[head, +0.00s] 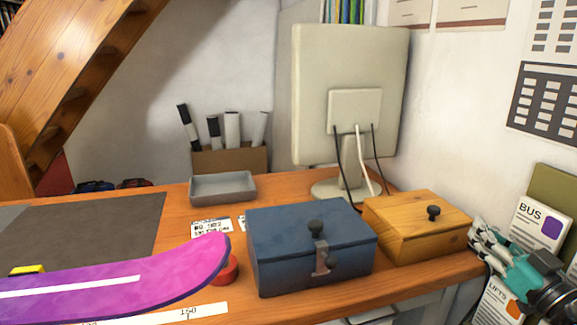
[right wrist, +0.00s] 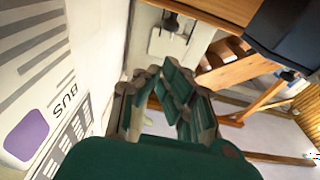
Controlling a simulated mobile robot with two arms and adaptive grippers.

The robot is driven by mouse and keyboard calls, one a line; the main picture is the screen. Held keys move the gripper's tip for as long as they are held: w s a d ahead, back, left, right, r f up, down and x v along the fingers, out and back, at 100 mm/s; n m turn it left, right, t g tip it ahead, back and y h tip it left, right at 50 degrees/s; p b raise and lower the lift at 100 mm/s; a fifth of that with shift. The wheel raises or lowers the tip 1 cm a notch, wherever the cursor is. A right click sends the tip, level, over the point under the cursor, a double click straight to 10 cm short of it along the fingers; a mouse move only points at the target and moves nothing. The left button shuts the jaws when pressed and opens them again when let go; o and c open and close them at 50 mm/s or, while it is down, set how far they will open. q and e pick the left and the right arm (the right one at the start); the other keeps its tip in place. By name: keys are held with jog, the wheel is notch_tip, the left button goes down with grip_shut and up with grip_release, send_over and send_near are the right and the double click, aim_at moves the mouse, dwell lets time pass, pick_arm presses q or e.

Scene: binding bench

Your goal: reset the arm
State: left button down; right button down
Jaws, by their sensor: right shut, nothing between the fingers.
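My right gripper (head: 476,232) is at the right edge of the head view, beside the right end of the bench and close to the wooden box. It is shut and empty. In the right wrist view its fingers (right wrist: 160,78) are together with nothing between them. My left gripper is not in view.
A blue box (head: 312,262) and a wooden box (head: 415,232), both closed, stand on the bench (head: 225,300). A monitor (head: 350,95) stands behind them. A grey tray (head: 222,188), a red round object (head: 226,272) and a purple board (head: 130,270) lie left. BUS card (head: 540,224) is right.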

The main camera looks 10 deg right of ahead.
jog(key=s+a+f+g, duration=0.2)
jog(key=a+f+g, duration=0.25)
jog(key=f, duration=0.65)
jog(key=s+a+f+g, duration=0.25)
jog(key=a+f, duration=0.25)
jog(key=f, duration=0.7)
jog(key=s+a+f+n+g+h, duration=0.1)
jog(key=s+a+f+g, duration=0.8)
jog(key=s+a+f, duration=0.55)
notch_tip(320, 180, down, 22)
jog(key=s+g+p, duration=0.2)
jog(key=s+p, duration=0.1)
jog(key=s+d+f+p, duration=0.1)
jog(key=s+d+f, duration=0.2)
jog(key=s+f, duration=1.1)
jog(key=shift+s+n+g, duration=0.3)
jog(key=shift+s+g, duration=0.1)
jog(key=shift+s, duration=0.8)
